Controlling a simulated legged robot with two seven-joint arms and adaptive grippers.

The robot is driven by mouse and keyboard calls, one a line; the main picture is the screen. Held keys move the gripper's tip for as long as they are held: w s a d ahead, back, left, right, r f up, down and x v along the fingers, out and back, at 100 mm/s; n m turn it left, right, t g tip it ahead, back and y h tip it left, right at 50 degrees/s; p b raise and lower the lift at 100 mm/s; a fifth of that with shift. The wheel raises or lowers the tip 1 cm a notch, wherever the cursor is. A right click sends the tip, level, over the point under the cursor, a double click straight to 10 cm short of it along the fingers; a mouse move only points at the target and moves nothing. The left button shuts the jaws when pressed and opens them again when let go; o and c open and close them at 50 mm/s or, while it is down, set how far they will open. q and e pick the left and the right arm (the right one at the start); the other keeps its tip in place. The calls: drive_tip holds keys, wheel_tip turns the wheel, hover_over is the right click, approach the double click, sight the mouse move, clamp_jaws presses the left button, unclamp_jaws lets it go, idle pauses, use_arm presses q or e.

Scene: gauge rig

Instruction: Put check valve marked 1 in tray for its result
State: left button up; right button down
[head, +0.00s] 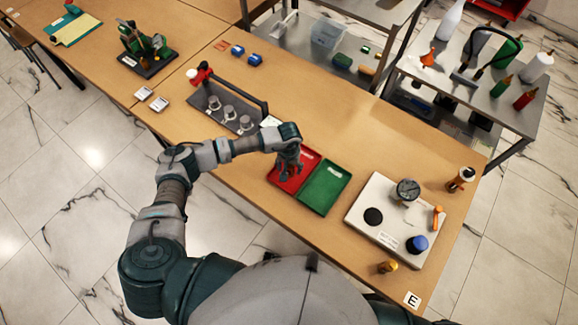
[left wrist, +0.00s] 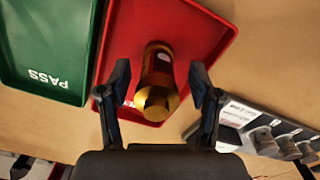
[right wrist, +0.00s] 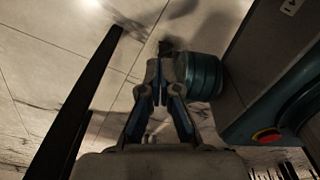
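A brass check valve (left wrist: 158,85) lies in the red tray (left wrist: 215,50), seen in the left wrist view. It has a small pale mark whose number I cannot read. My left gripper (left wrist: 160,85) is open, with one finger on each side of the valve and gaps between. In the head view my left gripper (head: 289,165) is over the red tray (head: 296,184) and hides the valve. The green tray (head: 325,187) beside it looks empty; its PASS label shows in the left wrist view (left wrist: 48,78). My right gripper (right wrist: 162,85) is shut and empty, away from the trays.
A white test rig (head: 380,229) with a gauge and blue knob stands right of the trays. A brass fitting (head: 387,266) and a dark-topped brass item (head: 467,174) stand near it. A grey rack (head: 228,112) with several grey parts is left of the trays.

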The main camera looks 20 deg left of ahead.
use_arm(q)
drive_tip(key=shift+d, duration=0.15)
drive_tip(key=shift+r, duration=0.15)
wheel_tip(320, 180, up, 4)
drive_tip(key=shift+d+r, duration=0.15)
drive_tip(key=shift+r, duration=0.05)
drive_tip(key=r+b, duration=0.1)
drive_tip(key=r, duration=0.6)
drive_tip(key=shift+a, duration=0.2)
drive_tip(key=shift+r, duration=0.25)
drive_tip(key=shift+d, duration=0.1)
use_arm(e)
drive_tip(key=shift+w, duration=0.9)
